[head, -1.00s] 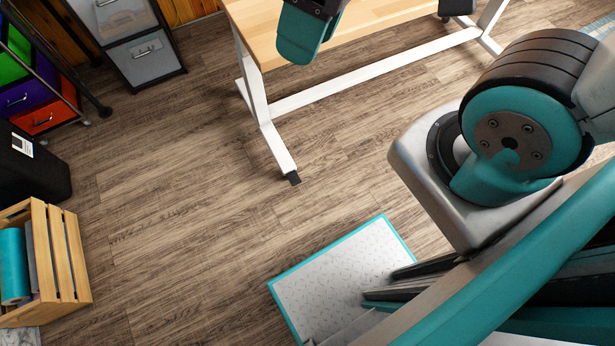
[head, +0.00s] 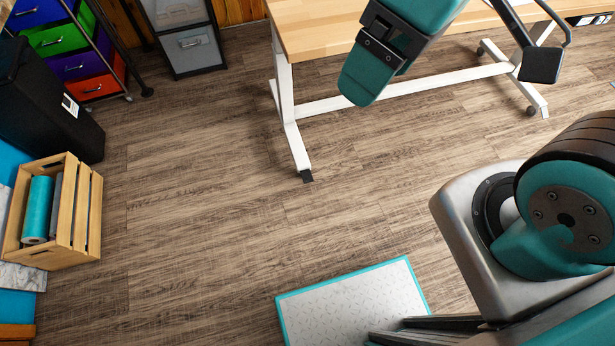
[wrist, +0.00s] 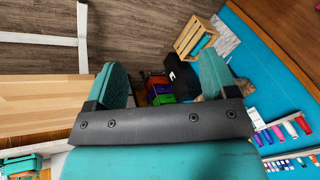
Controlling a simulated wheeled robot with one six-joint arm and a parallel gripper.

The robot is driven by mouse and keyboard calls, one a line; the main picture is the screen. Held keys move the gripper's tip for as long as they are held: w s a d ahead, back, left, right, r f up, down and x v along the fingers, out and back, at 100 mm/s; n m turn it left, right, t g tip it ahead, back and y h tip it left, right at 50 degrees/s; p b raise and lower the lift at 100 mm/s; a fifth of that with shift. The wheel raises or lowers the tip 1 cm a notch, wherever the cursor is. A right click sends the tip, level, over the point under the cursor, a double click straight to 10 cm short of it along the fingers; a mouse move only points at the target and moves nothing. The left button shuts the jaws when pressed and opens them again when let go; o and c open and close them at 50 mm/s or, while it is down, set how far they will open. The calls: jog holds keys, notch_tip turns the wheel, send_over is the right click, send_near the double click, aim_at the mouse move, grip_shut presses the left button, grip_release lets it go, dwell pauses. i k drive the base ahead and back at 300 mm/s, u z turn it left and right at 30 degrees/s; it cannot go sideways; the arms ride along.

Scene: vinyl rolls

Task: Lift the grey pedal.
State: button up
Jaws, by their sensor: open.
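I cannot make out a grey pedal in either view now. My gripper (wrist: 162,66) is open and empty in the wrist view, its two teal fingers standing apart on a dark bar. In the head view a teal finger and dark bracket of the gripper show at the top, in front of the wooden table (head: 312,38). The gripper hides part of the table and its white frame there.
A wooden crate (head: 80,215) with rolls stands on the floor at left. Behind it are a black case (head: 45,110), a colourful drawer cart (head: 85,62) and grey drawers (head: 196,48). A dark flat pad (head: 542,65) shows at the table's right. The middle floor is clear.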

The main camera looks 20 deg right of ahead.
aim_at(544, 110)
jog(key=z, duration=1.8)
jog(key=i, duration=2.1)
jog(key=z, duration=0.3)
jog(key=i, duration=0.9)
jog(key=z, duration=0.15)
